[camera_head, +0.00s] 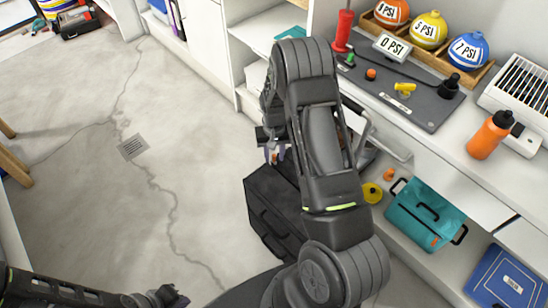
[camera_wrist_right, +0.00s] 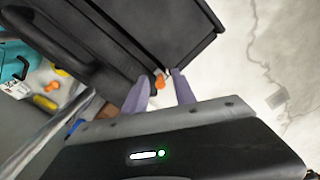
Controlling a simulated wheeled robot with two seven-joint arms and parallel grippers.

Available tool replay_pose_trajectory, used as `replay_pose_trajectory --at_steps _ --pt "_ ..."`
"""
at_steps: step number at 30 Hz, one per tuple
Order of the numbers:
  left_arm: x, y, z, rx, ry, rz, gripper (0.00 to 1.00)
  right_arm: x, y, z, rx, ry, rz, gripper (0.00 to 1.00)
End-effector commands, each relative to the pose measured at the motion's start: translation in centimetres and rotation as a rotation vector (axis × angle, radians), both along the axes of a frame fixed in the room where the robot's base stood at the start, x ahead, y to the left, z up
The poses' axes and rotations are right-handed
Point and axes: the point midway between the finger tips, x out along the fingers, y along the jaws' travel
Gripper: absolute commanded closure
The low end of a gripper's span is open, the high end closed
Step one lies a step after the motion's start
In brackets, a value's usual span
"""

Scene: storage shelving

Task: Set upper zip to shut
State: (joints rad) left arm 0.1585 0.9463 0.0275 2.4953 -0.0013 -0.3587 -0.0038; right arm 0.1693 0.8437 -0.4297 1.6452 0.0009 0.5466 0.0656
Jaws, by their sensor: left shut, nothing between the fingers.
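A black case (camera_head: 262,205) stands on the floor beside the shelving, partly hidden by my right arm. In the right wrist view the black case (camera_wrist_right: 150,30) fills the upper middle, with a seam running down toward my fingers. A small orange tab (camera_wrist_right: 159,81), apparently a zip pull, is at that seam. My right gripper (camera_wrist_right: 160,86) has its two purple fingers apart, with the tab between or just beyond their tips; contact cannot be told. It also shows above the case in the head view (camera_head: 272,155). My left gripper (camera_head: 172,297) is shut and empty at the bottom left.
A white counter (camera_head: 465,140) on the right holds a grey mat, labelled balls and an orange bottle (camera_head: 489,135). A teal bag (camera_head: 412,222) and a blue box (camera_head: 508,282) sit on the shelf below. The cracked floor (camera_head: 80,190) at left is largely clear.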

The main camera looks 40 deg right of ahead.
Motion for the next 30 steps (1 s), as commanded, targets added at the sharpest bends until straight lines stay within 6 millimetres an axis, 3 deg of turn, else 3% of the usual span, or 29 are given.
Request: replay_pose_trajectory --at_steps 4,13,25,30 --pt "0.0 -0.01 -0.16 0.0 0.0 0.0 1.0 0.05 0.04 -1.37 0.0 -0.001 0.001 0.67" --pt "0.0 0.0 -0.15 0.0 0.0 0.0 1.0 0.04 0.04 -1.56 0.0 -0.001 0.001 0.67" --pt "0.0 0.0 -0.15 0.0 0.0 0.0 1.0 0.04 0.04 -1.53 0.0 -0.001 0.001 1.0" --pt "0.0 0.0 -0.15 0.0 0.0 0.0 1.0 0.05 0.04 -1.52 0.0 -0.001 0.0 1.0"
